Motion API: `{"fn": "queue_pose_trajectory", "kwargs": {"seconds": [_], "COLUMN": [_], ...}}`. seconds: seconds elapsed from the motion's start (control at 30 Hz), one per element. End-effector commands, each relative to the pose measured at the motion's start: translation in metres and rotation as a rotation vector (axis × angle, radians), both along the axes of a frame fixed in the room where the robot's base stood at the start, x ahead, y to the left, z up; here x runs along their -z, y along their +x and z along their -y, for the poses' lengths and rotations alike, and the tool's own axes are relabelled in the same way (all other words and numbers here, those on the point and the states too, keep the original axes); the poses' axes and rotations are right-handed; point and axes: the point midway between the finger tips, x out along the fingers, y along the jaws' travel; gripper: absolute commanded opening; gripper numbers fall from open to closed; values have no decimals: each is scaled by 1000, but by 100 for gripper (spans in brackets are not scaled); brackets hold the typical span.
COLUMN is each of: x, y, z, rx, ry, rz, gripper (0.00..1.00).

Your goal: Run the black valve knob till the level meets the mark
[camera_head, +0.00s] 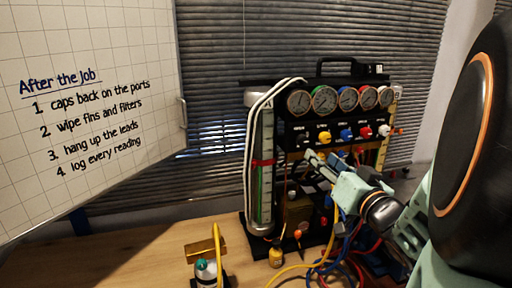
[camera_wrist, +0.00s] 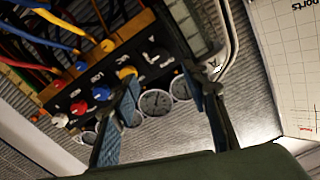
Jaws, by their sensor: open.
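The black valve knob (camera_head: 303,139) is at the left end of the knob row on the gauge rig, and it also shows in the wrist view (camera_wrist: 156,54). My gripper (camera_head: 319,160) is open in front of the rig, just below the knob row in the head view. In the wrist view my gripper's fingers (camera_wrist: 166,82) are spread, with the black knob beyond and between their tips, apparently not touched. The level tube (camera_head: 265,190) stands upright at the rig's left and shows green. A red mark (camera_head: 262,162) crosses it. The exact top of the green is too small to tell.
Yellow (camera_head: 324,137), blue (camera_head: 346,134), red (camera_head: 366,132) and white (camera_head: 384,131) knobs continue the row, under several round gauges (camera_head: 325,99). Coloured hoses (camera_head: 335,265) tangle at the rig's lower right.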

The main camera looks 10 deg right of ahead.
Motion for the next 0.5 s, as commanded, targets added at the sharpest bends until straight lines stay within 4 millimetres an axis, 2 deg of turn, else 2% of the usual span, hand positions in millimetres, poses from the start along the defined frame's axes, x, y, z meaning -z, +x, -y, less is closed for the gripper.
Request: {"fn": "queue_pose_trajectory", "kwargs": {"seconds": [0.1,0.27,0.37,0.5], "x": [1,0,0,0], "y": [0,6,19,46], "z": [1,-1,-1,-3], "rx": [3,-1,-2,-3], "ry": [-112,-157,-157,-154], "rz": [2,3,3,3], "gripper": [42,42,42,42]}}
